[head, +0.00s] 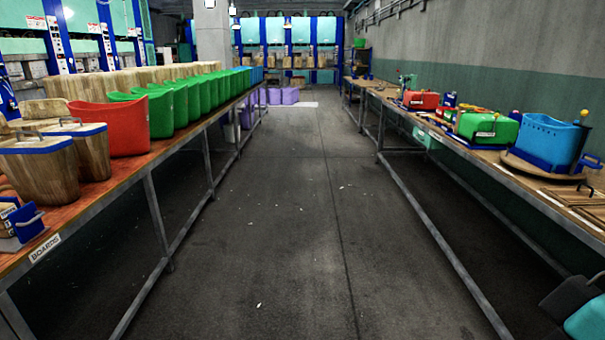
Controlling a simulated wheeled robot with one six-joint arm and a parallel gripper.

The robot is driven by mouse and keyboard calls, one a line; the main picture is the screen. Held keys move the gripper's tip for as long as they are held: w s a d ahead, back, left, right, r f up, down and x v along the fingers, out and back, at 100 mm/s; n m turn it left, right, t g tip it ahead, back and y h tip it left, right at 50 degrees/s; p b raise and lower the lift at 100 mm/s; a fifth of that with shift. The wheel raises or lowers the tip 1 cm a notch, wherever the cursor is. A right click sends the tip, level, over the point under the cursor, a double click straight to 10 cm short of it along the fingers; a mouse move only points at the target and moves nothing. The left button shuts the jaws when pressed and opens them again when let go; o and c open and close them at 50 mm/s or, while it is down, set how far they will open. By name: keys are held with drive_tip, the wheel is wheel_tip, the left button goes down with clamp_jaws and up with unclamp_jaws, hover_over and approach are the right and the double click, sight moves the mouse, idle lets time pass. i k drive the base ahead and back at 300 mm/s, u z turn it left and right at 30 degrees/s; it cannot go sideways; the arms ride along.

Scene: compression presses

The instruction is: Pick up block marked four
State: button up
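I cannot make out a block marked four in the head view. Wooden blocks (55,165) with blue rims and metal handles stand at the near end of the left bench, and no number is readable on them. Smaller wooden pieces stand at the far end of the room, too small to read. My gripper is not in view. A teal and dark part at the bottom right corner is cut off by the frame, and I cannot tell what it is.
The left bench (120,180) holds a red bin (115,125) and a row of green bins (165,108). The right bench (455,155) holds a blue bin (545,138) and red and green boxes. Purple crates (283,96) stand far back.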

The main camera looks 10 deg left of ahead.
sight(91, 141)
drive_tip(key=u, duration=0.25)
drive_tip(key=i, duration=2.05)
drive_tip(key=u, duration=0.5)
drive_tip(key=i, duration=2.05)
drive_tip(key=u, duration=0.75)
drive_tip(key=i, duration=1.1)
drive_tip(key=u, duration=1.8)
drive_tip(key=i, duration=0.95)
drive_tip(key=u, duration=1.05)
drive_tip(key=i, duration=0.25)
drive_tip(key=u, duration=0.15)
